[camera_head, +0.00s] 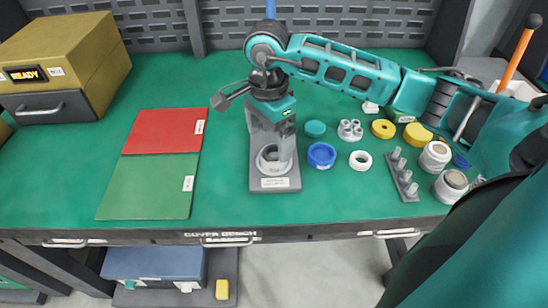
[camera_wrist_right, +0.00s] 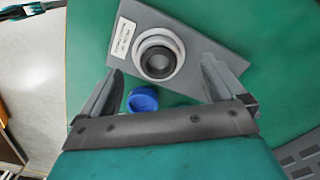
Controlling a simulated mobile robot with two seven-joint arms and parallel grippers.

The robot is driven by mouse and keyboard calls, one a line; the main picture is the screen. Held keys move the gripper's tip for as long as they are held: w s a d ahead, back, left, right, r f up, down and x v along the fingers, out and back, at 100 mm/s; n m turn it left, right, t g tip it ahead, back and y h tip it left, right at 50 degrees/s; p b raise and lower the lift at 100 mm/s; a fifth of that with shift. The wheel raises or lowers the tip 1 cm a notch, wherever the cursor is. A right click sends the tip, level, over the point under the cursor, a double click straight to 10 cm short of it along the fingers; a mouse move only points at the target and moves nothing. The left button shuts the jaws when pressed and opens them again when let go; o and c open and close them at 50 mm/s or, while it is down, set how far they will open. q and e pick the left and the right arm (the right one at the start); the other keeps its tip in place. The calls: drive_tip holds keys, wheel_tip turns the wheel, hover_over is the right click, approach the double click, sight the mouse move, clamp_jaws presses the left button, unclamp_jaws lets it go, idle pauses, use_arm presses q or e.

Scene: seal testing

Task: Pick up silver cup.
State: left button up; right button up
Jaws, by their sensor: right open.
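A silver-grey round cup with a dark opening (camera_wrist_right: 160,58) sits in a pale ring on the grey labelled plate (camera_wrist_right: 203,45) in the right wrist view. In the head view the cup is partly hidden by my right gripper, with its rim (camera_head: 268,166) showing on the plate (camera_head: 275,185). My right gripper (camera_head: 272,150) points down over the plate with its jaws apart. In the wrist view its fingers (camera_wrist_right: 161,68) lie on either side of the cup, and I see no grip on it. My left gripper is not in view.
A blue ring (camera_head: 321,155) lies right of the plate, with a white ring (camera_head: 360,160), a pegged rack (camera_head: 402,178) and pale round containers (camera_head: 435,155) further right. A red mat (camera_head: 165,130) and green mat (camera_head: 148,187) lie left. A yellow box (camera_head: 65,55) stands back left.

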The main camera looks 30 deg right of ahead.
sight(274, 151)
drive_tip(key=f, duration=0.2)
drive_tip(key=d+f, duration=0.1)
drive_tip(key=shift+s+f, duration=0.2)
drive_tip(key=shift+f, duration=0.7)
drive_tip(key=shift+c, duration=0.5)
drive_tip(key=shift+w, duration=0.1)
drive_tip(key=c, duration=1)
drive_tip(key=shift+r, duration=0.1)
